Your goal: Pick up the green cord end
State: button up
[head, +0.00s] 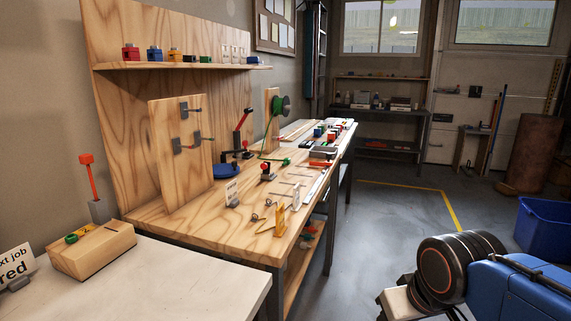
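A dark green spool (281,106) is mounted on an upright wooden board (272,122) toward the back of the workbench. A thin green cord (264,140) hangs from it and curves down to the bench top. A small green piece (286,161), which looks like the cord end, lies on the bench to the right of the board. It is too small to tell its exact shape. My arm shows at the lower right, well apart from the cord. My gripper's fingers do not show.
The wooden workbench (185,221) holds small tools, wire pieces, little signs and a blue-based stand (227,170). A white table (165,283) with a wooden block (92,250) is in front at left. A blue bin (545,230) stands at right. The floor between is clear.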

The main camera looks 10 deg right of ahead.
aim_at(287, 161)
jog(key=i+l+u, duration=0.15)
jog(key=l, duration=0.2)
jog(key=i+l+u, duration=0.1)
jog(key=i+l, duration=0.15)
jog(key=l, duration=0.15)
jog(key=i+l+u, duration=0.15)
jog(key=l, duration=0.25)
